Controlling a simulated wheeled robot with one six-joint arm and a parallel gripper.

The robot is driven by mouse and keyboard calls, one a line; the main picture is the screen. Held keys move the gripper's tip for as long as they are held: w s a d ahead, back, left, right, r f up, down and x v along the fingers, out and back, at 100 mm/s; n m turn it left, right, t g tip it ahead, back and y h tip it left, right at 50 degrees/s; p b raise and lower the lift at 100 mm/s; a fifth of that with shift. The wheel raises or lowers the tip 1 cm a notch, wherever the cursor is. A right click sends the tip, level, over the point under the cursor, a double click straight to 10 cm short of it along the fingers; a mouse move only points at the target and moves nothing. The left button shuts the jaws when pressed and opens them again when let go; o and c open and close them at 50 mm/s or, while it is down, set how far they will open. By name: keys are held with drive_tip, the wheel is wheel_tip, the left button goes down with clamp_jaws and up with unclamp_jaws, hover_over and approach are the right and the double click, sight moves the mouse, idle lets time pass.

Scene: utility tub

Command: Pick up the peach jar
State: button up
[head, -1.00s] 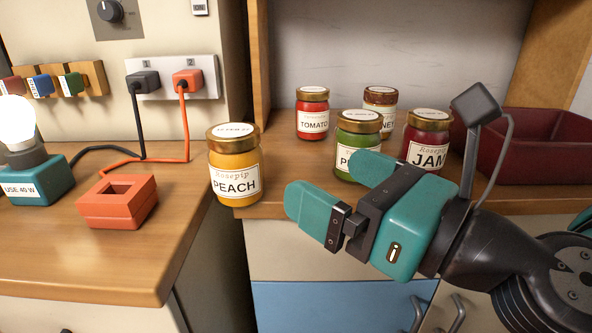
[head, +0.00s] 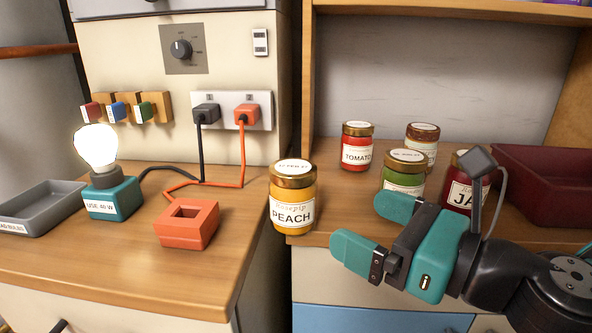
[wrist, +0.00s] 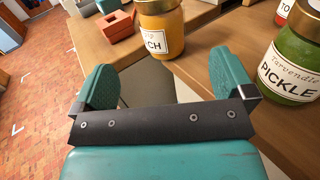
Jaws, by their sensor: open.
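The peach jar (head: 293,198) is a glass jar of orange-yellow content with a gold lid and a white PEACH label.
A green pickle jar (head: 403,172), a tomato jar (head: 356,147), a jam jar (head: 459,193) and another jar (head: 424,140) stand on the right counter, close to my gripper. A dark red bin (head: 545,195) is behind my arm. An orange block (head: 187,226) sits left of the peach jar.

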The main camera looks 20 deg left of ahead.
sight(313, 195)
drive_tip(key=p+x, duration=0.1)
drive_tip(key=x, duration=0.6)
drive_tip(key=shift+a+r+p, duration=0.1)
drive_tip(key=shift+a+p, duration=0.05)
drive_tip(key=shift+p, duration=0.25)
drive_tip(key=p+x, duration=0.1)
drive_tip(key=x, duration=0.3)
drive_tip(key=shift+w+r, duration=0.15)
drive_tip(key=shift+w+a+p, duration=0.25)
drive_tip(key=shift+a+p, duration=0.1)
drive_tip(key=shift+a, duration=0.2)
drive_tip(key=c, duration=1)
drive_tip(key=shift+c, duration=1.1)
